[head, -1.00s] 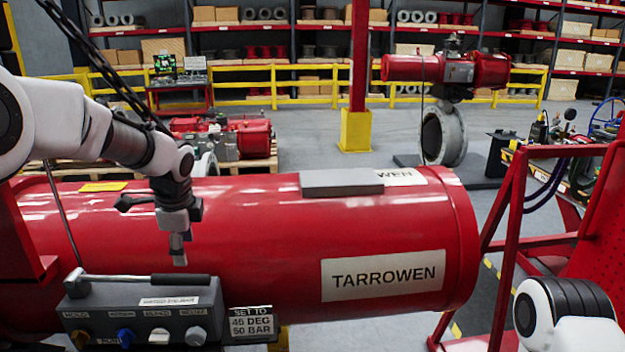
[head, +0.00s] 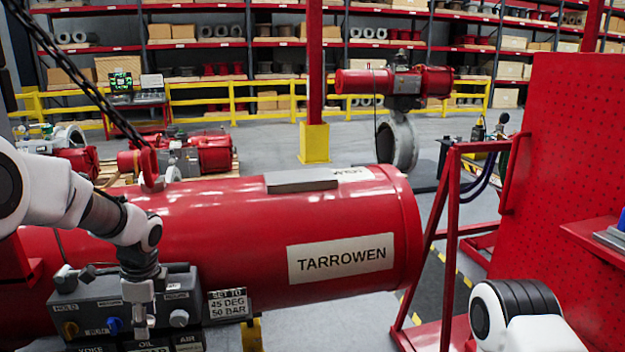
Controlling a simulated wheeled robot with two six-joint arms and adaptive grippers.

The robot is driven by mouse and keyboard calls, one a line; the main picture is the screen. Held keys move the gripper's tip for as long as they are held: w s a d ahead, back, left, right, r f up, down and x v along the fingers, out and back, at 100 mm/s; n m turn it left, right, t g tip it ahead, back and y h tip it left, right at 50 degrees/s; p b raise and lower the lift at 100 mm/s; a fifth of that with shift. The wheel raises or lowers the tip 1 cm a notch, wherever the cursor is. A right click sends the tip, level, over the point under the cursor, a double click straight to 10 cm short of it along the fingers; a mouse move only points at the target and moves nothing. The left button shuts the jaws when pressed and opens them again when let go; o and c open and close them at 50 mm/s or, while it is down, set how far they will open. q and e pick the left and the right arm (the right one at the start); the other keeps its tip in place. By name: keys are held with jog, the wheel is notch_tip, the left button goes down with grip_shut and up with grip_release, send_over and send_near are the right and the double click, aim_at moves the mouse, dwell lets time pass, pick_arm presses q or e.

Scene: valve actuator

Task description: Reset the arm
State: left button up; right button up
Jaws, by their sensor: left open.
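The red cylinder marked TARROWEN (head: 245,225) lies across the view as the large actuator body. My left gripper (head: 140,325) points down in front of the box, between the blue and grey knobs. It looks empty, and I cannot tell whether it touches the box. It hides the box's middle. The long lever bar on top is not clearly visible. My right arm shows at the lower right; its gripper is out of view.
A sign reading SET TO 45 DEG 50 BAR (head: 228,304) is right of the box. A red frame (head: 450,240) and red perforated panel (head: 570,190) stand at the right. A yellow-based post (head: 314,143) and yellow railing (head: 260,98) are behind.

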pick_arm(q)
jog(key=s+d+f+n+g+h, duration=0.1)
jog(key=s+d+f+g, duration=0.15)
jog(key=s+f, duration=0.9)
jog(key=s+d+f+n+g, duration=0.1)
jog(key=s+d+f+g, duration=0.15)
jog(key=s+f, duration=0.9)
jog(key=s+d+f+n+h, duration=0.15)
jog(key=s+f+n, duration=0.25)
jog(key=s, duration=0.4)
jog(key=s+d+f+n, duration=0.2)
jog(key=s+f+n, duration=0.15)
jog(key=s, duration=0.45)
jog(key=w+n+t, duration=0.1)
jog(key=n, duration=0.1)
jog(key=w+n+t, duration=0.3)
jog(key=n, duration=0.1)
jog(key=shift+w+a+r+n+t+y, duration=0.1)
jog(key=shift+w+a+n+t+y, duration=0.15)
jog(key=shift+w+a+n+t, duration=0.1)
jog(key=shift+s, duration=0.1)
